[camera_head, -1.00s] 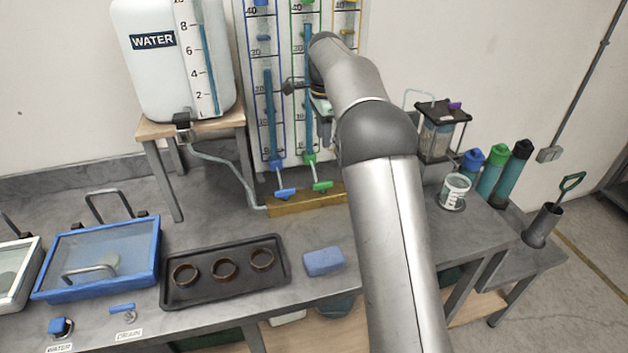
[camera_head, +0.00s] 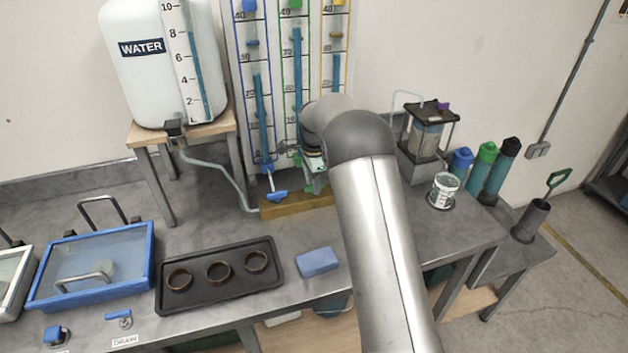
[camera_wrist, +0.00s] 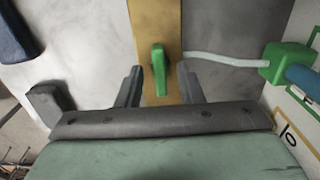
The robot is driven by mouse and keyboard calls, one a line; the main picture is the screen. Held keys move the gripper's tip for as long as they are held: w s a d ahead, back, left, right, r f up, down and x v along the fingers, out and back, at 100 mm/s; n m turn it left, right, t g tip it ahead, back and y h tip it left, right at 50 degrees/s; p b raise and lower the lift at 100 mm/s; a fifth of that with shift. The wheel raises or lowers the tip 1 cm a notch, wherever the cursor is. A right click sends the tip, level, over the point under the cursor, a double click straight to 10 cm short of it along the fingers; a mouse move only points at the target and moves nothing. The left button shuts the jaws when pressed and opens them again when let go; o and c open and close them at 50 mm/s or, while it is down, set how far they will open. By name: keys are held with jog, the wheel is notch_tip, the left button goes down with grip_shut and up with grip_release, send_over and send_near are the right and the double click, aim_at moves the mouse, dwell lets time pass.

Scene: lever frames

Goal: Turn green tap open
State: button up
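The green tap handle (camera_wrist: 158,68) stands in the wrist view over the yellow-brown base strip (camera_wrist: 157,20). My gripper (camera_wrist: 160,80) is open, with one dark finger on each side of the handle. Gaps show between the handle and both fingers. A green fitting (camera_wrist: 288,63) with a blue tube sits at the right of the wrist view. In the head view my gripper is low in front of the green-marked column (camera_head: 295,75) and hides most of the green tap (camera_head: 317,187). The fingers are not clear there.
The blue tap (camera_head: 276,196) is just left of my gripper, above the wooden block (camera_head: 285,208). A water tank (camera_head: 150,75) stands behind left. A black tray with rings (camera_head: 225,300), a blue sponge (camera_head: 318,261) and a white cup (camera_head: 444,190) are on the table.

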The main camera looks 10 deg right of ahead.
jog(key=shift+c, duration=0.3)
grip_shut()
jog(key=n+b, duration=0.1)
jog(key=n, duration=0.3)
jog(key=shift+n, duration=0.3)
jog(key=n+b, duration=0.1)
jog(key=n, duration=0.3)
jog(key=shift+n, duration=0.3)
jog(key=n, duration=0.4)
jog(key=shift+n, duration=2.4)
